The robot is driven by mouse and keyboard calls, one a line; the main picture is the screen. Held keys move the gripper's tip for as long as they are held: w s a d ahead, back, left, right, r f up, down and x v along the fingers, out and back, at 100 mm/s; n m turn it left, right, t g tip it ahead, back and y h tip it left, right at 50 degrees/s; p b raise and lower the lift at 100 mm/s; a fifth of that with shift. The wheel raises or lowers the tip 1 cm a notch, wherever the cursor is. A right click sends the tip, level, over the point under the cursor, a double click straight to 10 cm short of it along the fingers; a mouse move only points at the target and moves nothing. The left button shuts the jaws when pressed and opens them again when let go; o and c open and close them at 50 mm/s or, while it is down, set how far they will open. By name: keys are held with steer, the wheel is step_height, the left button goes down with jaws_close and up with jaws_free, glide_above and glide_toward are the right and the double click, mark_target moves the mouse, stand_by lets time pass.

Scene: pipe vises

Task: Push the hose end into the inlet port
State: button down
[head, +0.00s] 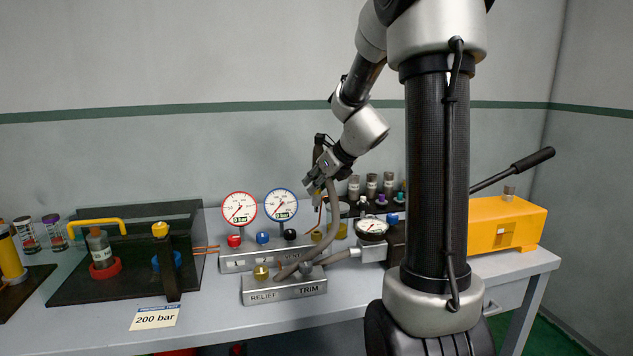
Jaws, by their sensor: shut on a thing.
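My gripper (317,191) is above the back of the bench, pointing down and to the left, over the valve blocks. It is shut on the upper end of a grey hose (333,215). The hose curves down from the gripper to the front metal block (290,289) marked RELIEF and TRIM. The gripped tip is small and partly hidden by the fingers. I cannot make out the inlet port for certain. A short grey fitting (340,257) runs from the front block toward a round gauge (372,227).
Red-rimmed (239,208) and blue-rimmed (281,204) gauges, both reading 0 bar, stand on the rear block. A black vise stand (90,286) is at left. A yellow pump (508,222) with a black lever is at right. A 200 bar card (155,318) lies in front.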

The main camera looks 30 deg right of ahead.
mark_target(317, 210)
steer(key=shift+f, duration=2.65)
steer(key=shift+f, duration=1.65)
steer(key=c, duration=1.1)
jaws_free()
steer(key=shift+c, duration=0.2)
steer(key=v, duration=1.2)
